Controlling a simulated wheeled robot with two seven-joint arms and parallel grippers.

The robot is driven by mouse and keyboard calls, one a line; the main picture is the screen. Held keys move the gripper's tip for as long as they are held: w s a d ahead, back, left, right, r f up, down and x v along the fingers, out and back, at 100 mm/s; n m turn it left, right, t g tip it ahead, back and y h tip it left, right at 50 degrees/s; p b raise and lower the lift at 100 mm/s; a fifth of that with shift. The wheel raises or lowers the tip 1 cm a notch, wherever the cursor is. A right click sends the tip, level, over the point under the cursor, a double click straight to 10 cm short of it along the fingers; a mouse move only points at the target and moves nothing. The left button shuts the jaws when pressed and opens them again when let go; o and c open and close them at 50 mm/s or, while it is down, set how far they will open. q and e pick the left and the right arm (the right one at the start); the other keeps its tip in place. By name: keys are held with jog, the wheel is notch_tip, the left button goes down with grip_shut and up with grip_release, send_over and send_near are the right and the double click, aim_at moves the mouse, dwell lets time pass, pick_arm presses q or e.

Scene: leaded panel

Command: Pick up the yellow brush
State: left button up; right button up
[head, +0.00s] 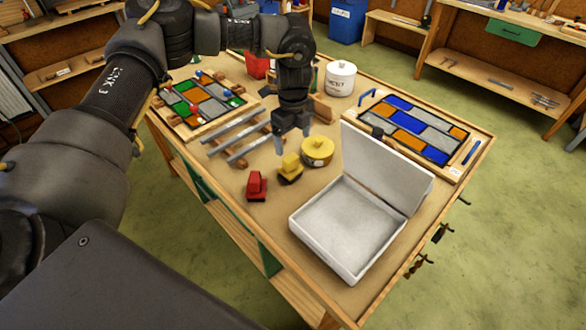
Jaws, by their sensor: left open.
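The yellow brush (290,168), a small blocky item, stands on the workbench near its front edge, left of the open white box. My left gripper (292,144) points down just above and behind the yellow brush in the head view. Its fingers are apart with nothing visible between them. I cannot tell the exact height gap to the brush. A similar red brush (256,186) stands to the left of the yellow one. My right gripper is not in view.
A round yellow tin (317,151) stands close to the right of the yellow brush. The white box (345,230) with raised lid is at front right. Metal strips (240,141) lie left. Leaded panels (200,100) (418,130) lie on both sides. A white pot (340,79) stands behind.

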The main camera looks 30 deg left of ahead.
aim_at(292, 158)
pick_arm(q)
notch_tip(292, 158, down, 5)
jog(key=shift+s+p, duration=0.1)
jog(key=shift+p, duration=0.45)
jog(key=shift+f, duration=0.1)
notch_tip(292, 158, down, 4)
jog(key=p, duration=0.2)
jog(key=shift+a+f+p, duration=0.15)
jog(key=shift+f+p, duration=0.1)
jog(key=shift+p, duration=0.05)
jog(key=shift+f, duration=0.2)
jog(key=shift+s, duration=0.1)
jog(key=c, duration=1.1)
jog(key=shift+c, duration=0.3)
jog(key=shift+r, duration=0.1)
